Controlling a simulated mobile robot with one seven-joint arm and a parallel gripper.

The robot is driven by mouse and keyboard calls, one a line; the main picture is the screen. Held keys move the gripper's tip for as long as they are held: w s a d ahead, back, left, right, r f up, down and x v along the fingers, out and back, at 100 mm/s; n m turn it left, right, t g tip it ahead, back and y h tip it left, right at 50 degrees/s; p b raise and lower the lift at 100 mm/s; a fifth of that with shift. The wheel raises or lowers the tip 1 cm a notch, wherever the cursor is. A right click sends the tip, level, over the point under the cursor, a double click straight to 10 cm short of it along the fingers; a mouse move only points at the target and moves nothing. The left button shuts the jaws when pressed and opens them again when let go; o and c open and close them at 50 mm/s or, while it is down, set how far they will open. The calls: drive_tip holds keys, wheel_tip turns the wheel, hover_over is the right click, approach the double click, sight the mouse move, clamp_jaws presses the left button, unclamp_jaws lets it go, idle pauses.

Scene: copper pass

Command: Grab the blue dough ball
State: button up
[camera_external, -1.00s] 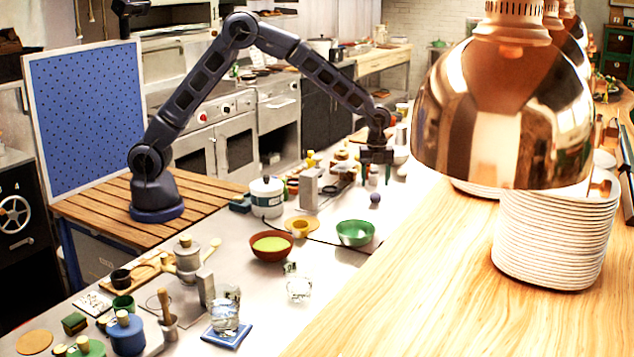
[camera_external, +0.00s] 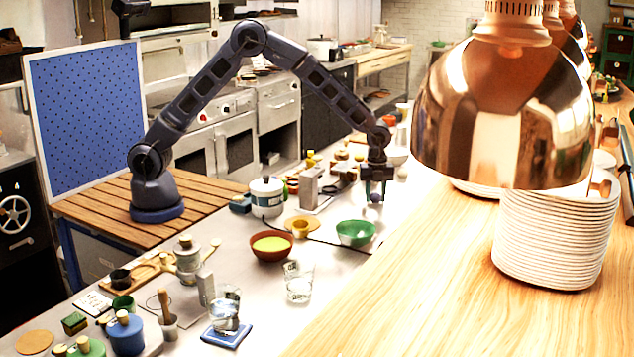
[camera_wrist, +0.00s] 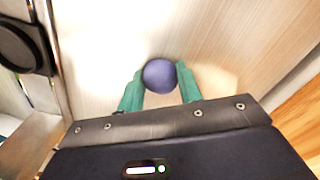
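The blue dough ball (camera_wrist: 160,76) is small, round and blue-violet. In the wrist view it lies between the tips of the two green fingers of my gripper (camera_wrist: 160,86), with the fingers spread apart and a small gap visible beside it. In the external view the ball (camera_external: 376,197) shows just under my gripper (camera_external: 376,190), on the pale counter behind the green bowl. My gripper points down and is open around the ball. I cannot tell whether either finger touches it.
A green bowl (camera_external: 356,233) stands close in front of the ball. A brown bowl with yellow-green contents (camera_external: 271,246) and a grey upright block (camera_external: 309,189) are to the left. A copper lamp (camera_external: 503,110) hangs over stacked plates (camera_external: 553,240) at right.

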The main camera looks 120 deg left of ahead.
drive_tip(key=shift+c, duration=1.2)
